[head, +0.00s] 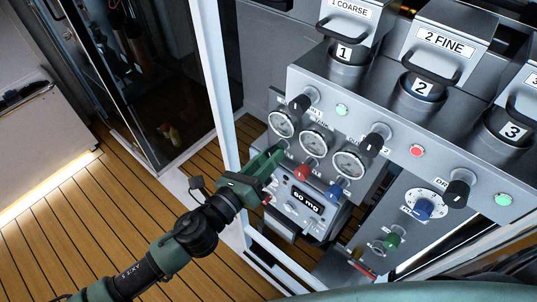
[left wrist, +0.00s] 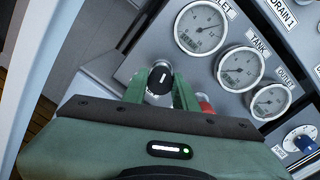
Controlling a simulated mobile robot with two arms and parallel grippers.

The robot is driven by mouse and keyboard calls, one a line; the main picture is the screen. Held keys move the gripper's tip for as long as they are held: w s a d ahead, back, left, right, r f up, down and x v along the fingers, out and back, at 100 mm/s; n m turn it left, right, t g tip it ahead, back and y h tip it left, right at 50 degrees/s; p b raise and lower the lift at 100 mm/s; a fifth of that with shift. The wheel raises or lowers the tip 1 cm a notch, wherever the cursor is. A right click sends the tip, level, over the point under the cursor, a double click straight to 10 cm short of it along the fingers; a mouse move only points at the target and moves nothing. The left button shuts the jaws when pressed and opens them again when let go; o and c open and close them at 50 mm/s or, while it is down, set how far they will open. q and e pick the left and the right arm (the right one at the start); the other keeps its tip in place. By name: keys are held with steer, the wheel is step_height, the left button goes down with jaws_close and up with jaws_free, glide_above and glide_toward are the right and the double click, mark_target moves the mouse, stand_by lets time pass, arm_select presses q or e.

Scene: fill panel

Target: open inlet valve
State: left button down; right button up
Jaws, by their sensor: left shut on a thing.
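My left gripper (head: 276,157) is at the left end of the grey control panel (head: 398,160), below the leftmost gauge (head: 281,124). In the left wrist view its two green fingers (left wrist: 162,92) are on either side of a black knob (left wrist: 161,76) with a white line, shut on it. The line points roughly up in that view. The gripper hides this knob in the head view, and I cannot read a label for it. A red knob (head: 301,172) and a blue knob (head: 334,188) sit to its right. My right gripper is not in view.
Black drain knobs (head: 376,140) and indicator lights (head: 417,152) line the upper panel, under numbered hoppers (head: 439,43). A pale upright post (head: 213,80) stands close left of the gripper.

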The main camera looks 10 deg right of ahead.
arm_select(q)
steer(key=shift+f+m+g+h+p, duration=0.15)
steer(key=shift+m+p, duration=0.35)
steer(key=shift+m, duration=4.1)
steer(key=shift+r+m+g+h+p, duration=0.1)
steer(key=shift+m+h+p, duration=0.25)
steer(key=shift+m, duration=4.25)
steer(key=shift+f+m+g+h+p, duration=0.1)
steer(key=shift+m+p, duration=0.5)
steer(key=shift+m, duration=4)
